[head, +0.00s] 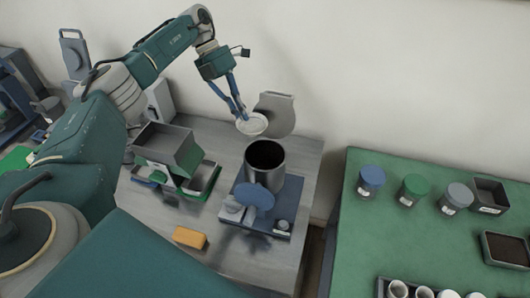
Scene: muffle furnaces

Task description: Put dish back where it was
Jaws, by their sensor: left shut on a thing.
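A white round dish (252,125) is held in the air by my left gripper (241,114), whose blue fingers are shut on its near-left rim. The dish is tilted a little and hangs above and behind an open dark cylindrical vessel (264,176). The vessel stands on a blue-grey base (283,218) with a blue disc (255,197) at its front. A grey rounded plate (277,112) stands upright behind the dish, partly hidden by it. My right gripper is not in view.
A grey open box (167,146) stands over trays on the grey table (235,262). On the green table (357,235) at right are several lidded jars, a grey box (488,194) and a soil-filled tray (507,248). A gap separates the tables.

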